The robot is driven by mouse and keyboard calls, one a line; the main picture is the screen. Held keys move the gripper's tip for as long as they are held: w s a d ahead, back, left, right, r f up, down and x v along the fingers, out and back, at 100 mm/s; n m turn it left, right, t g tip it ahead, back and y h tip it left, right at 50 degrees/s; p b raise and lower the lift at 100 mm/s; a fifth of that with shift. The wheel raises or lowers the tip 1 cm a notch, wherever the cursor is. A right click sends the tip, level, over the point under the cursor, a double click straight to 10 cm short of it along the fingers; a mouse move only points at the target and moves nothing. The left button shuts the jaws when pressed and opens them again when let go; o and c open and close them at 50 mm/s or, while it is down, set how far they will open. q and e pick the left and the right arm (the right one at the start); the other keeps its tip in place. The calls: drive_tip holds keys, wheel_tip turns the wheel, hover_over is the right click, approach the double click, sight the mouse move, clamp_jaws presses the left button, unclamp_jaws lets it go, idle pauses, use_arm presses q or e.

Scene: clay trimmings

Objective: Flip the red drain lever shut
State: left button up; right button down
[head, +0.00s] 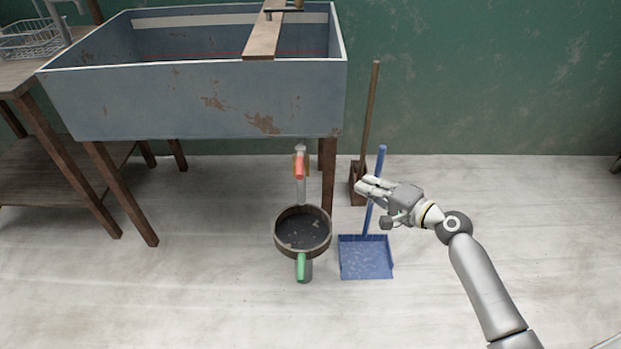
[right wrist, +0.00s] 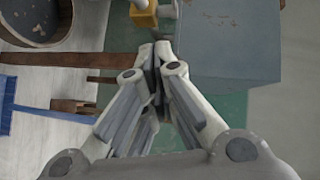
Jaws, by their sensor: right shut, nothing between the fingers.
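The red drain lever (head: 299,166) hangs roughly upright at the drain valve under the right end of the sink (head: 200,98) in the head view. A yellow valve body (right wrist: 143,14) shows at the top of the right wrist view, with only a little of it in frame. My right gripper (head: 362,184) is shut and empty, to the right of the lever and apart from it. Its closed fingertips (right wrist: 160,48) show in the right wrist view, below the valve body. My left gripper is in neither view.
A wooden table (head: 22,78) is at left. Floor at right is clear.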

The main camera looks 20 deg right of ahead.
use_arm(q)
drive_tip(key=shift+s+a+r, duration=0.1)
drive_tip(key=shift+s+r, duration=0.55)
use_arm(e)
drive_tip(key=shift+a+r+y, duration=0.2)
drive_tip(key=shift+a+r, duration=0.1)
drive_tip(key=shift+r, duration=0.3)
drive_tip(key=shift+a+r+y, duration=0.2)
drive_tip(key=shift+a+r, duration=0.05)
drive_tip(key=shift+r, duration=0.35)
drive_tip(key=shift+w, duration=0.1)
drive_tip(key=b, duration=0.1)
approach(300, 161)
drive_tip(key=w+d, duration=0.3)
drive_tip(key=d, duration=0.1)
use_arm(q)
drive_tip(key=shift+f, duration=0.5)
use_arm(e)
drive_tip(key=shift+w+a+f, duration=0.3)
drive_tip(key=shift+w+a, duration=0.1)
drive_tip(key=shift+a, duration=0.4)
drive_tip(key=shift+w+a+f, duration=0.3)
drive_tip(key=shift+w+a, duration=0.1)
drive_tip(key=shift+a, duration=0.4)
drive_tip(key=shift+w+a+f, duration=0.25)
drive_tip(key=shift+w+a, duration=0.15)
drive_tip(key=shift+a, duration=0.4)
